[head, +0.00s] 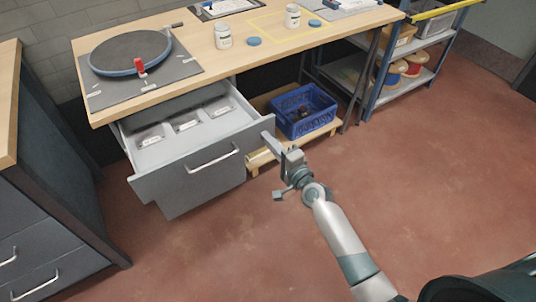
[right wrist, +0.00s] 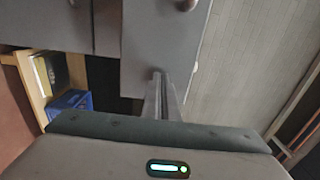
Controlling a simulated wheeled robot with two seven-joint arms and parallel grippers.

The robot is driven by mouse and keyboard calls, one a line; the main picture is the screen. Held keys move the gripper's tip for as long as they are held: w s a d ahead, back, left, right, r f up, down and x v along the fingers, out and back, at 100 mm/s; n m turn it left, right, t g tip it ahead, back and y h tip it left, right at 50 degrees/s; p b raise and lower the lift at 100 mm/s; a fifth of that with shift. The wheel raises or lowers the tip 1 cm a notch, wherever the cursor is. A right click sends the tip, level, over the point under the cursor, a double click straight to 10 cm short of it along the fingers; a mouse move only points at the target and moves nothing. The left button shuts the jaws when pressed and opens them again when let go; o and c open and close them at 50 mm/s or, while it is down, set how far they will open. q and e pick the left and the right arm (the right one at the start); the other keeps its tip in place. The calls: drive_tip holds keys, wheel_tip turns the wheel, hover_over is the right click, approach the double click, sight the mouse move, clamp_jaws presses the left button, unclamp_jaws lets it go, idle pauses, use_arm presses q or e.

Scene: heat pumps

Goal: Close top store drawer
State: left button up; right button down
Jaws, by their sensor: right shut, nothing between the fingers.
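The top store drawer (head: 190,175) is pulled out from under the workbench. Its grey front has a bar handle (head: 212,160), and inside are light compartments (head: 184,123) with labels. My right gripper (head: 266,137) is shut and empty at the upper right corner of the drawer front. In the right wrist view the shut fingers (right wrist: 158,80) overlap the lower part of a grey panel (right wrist: 155,45), which looks like the drawer front. I cannot tell whether they touch it. My left gripper is not in view.
The workbench top (head: 215,65) carries a round turntable (head: 130,54), white jars (head: 223,36) and blue lids. A blue crate (head: 303,112) sits on a low wooden shelf right of the drawer. A grey cabinet (head: 40,220) stands at left. The floor in front is clear.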

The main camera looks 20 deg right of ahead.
drive_tip(key=b+x, duration=0.1)
drive_tip(key=x, duration=0.7)
drive_tip(key=shift+f+b, duration=0.15)
drive_tip(key=shift+b, duration=0.2)
use_arm(q)
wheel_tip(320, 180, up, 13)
drive_tip(key=b, duration=0.3)
use_arm(e)
approach(232, 102)
drive_tip(key=shift+w+a+r, duration=0.1)
drive_tip(key=shift+w+r, duration=0.15)
drive_tip(key=shift+r, duration=0.35)
drive_tip(key=shift+w+a+r, duration=0.15)
drive_tip(key=shift+w+r, duration=0.05)
drive_tip(key=shift+r, duration=0.4)
drive_tip(key=b+x, duration=0.5)
drive_tip(key=x, duration=0.3)
drive_tip(key=shift+w+a+b, duration=0.1)
drive_tip(key=shift+w+b, duration=0.25)
drive_tip(key=shift+b, duration=0.05)
drive_tip(key=shift+w, duration=0.2)
drive_tip(key=shift+r, duration=0.35)
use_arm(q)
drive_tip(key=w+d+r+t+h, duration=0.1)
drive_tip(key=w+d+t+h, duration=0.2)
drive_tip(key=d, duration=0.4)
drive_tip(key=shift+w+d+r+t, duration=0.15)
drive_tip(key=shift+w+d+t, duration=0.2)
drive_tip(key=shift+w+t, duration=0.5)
